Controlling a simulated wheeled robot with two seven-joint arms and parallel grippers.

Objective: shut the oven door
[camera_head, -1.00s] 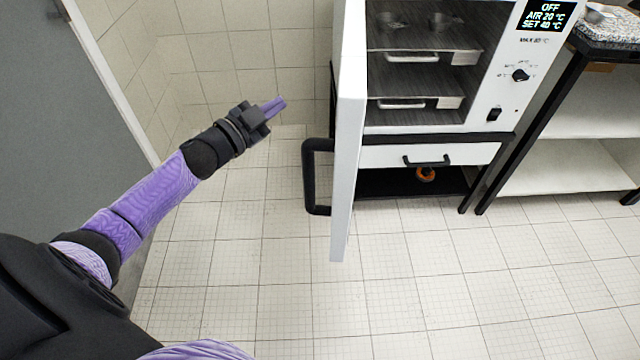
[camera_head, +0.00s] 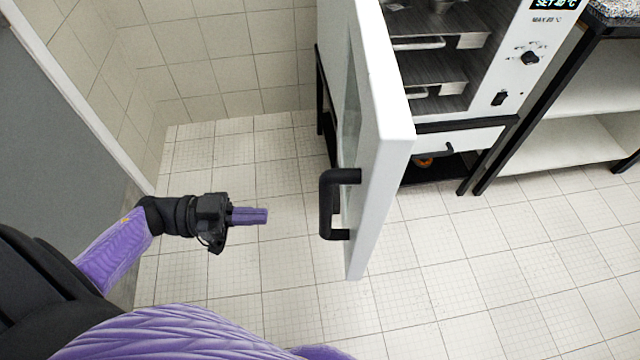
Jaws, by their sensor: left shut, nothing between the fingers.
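The oven (camera_head: 518,70) is a white cabinet at the upper right with steel shelves inside. Its white door (camera_head: 392,150) stands open, swung out toward me, with its edge facing me. A black bar handle (camera_head: 328,205) sits on the door's left face. My left gripper (camera_head: 262,216) is to the left of the handle, apart from it, with its purple fingers together and pointing right. Nothing is between the fingers. My right gripper is not in view.
A drawer (camera_head: 470,142) is under the oven, with an orange object (camera_head: 424,162) below it. A shelf unit (camera_head: 572,145) stands at the right. A tiled wall (camera_head: 215,50) is behind, and a grey panel (camera_head: 50,130) is at the left. The tiled floor in front is clear.

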